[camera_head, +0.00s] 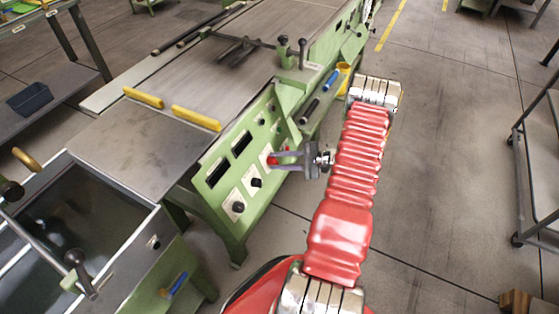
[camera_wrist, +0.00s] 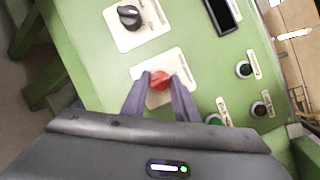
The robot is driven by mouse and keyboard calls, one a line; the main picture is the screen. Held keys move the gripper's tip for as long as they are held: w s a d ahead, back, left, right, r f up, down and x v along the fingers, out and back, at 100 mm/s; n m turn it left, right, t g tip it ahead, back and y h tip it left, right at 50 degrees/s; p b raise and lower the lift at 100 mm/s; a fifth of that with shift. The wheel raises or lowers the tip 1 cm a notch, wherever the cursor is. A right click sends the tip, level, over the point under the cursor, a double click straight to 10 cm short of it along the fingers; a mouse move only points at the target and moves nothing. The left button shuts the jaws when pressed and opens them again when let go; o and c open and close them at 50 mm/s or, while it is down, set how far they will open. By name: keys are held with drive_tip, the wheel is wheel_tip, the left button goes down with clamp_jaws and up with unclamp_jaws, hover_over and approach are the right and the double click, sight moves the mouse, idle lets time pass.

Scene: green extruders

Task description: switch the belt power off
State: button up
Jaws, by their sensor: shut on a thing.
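A red knob (camera_wrist: 160,80) sits on a white label plate (camera_wrist: 150,97) on the green control panel (camera_wrist: 95,60). My gripper (camera_wrist: 161,78) has its two grey fingers shut on the knob, one on each side. In the head view, the red knob (camera_head: 270,160) shows at the tips of my gripper (camera_head: 273,158), on the sloping panel (camera_head: 203,187). The fingers hide part of the plate, and its lettering is too small to read.
A black rotary knob (camera_wrist: 130,15) and a dark display (camera_wrist: 222,14) are near the red knob. Green buttons (camera_wrist: 243,70) and a dark red button (camera_wrist: 260,109) lie to the right. Yellow handles (camera_head: 197,118) are on the machine top. The floor (camera_head: 440,160) right of my arm is clear.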

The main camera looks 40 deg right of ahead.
drive_tip(key=o, duration=1)
drive_tip(key=shift+s, duration=0.1)
drive_tip(key=v, duration=1.3)
drive_tip(key=shift+s+d, duration=0.2)
drive_tip(key=shift+d, duration=0.1)
